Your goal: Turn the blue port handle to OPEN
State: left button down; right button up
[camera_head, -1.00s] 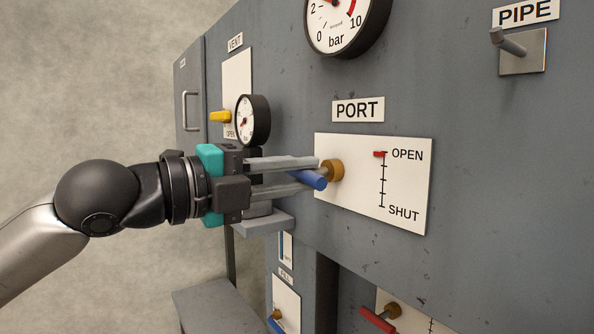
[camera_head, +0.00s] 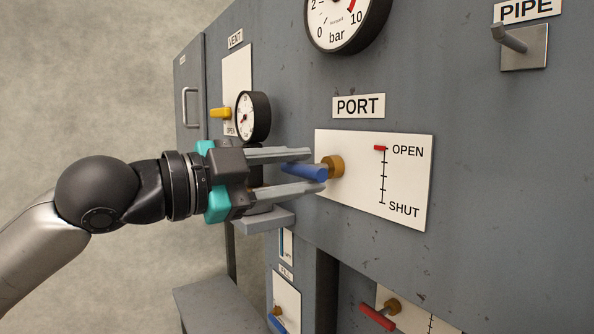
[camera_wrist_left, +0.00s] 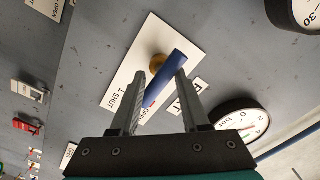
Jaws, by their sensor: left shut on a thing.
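The blue port handle (camera_head: 304,173) sticks out from a brass hub (camera_head: 334,167) on the white PORT plate (camera_head: 408,180). It also shows in the left wrist view (camera_wrist_left: 166,77), slanting between the fingers. My left gripper (camera_head: 318,170) comes in from the left with one finger above the handle and one below. It is shut on the handle, with the fingers well apart and the bar skewed between them. A red marker (camera_head: 380,148) stands at the top of the scale, beside OPEN. My right gripper is out of view.
A large gauge (camera_head: 347,20) is above the plate. A small gauge (camera_head: 252,117) and a yellow handle (camera_head: 220,113) are behind my left gripper. A grey ledge (camera_head: 264,221) lies just below it. A red handle (camera_head: 377,317) is lower down.

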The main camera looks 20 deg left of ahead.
pick_arm(q)
jog(key=shift+n, duration=0.6)
jog(key=c, duration=0.5)
grip_release()
jog(key=shift+s+a, duration=0.1)
jog(key=shift+s+a+f+b, duration=0.15)
jog(key=shift+s+a+b, duration=0.3)
jog(key=shift+a+b, duration=0.1)
jog(key=b+v, duration=0.2)
jog(key=shift+s+a+f, duration=0.1)
jog(key=shift+s+a, duration=0.1)
jog(key=shift+s, duration=0.1)
jog(key=b, duration=1.1)
send_near(296, 175)
jog(key=shift+r+v, duration=0.2)
jog(key=shift+v, duration=2.45)
jog(key=shift+s+d, duration=0.1)
jog(key=shift+d, duration=0.05)
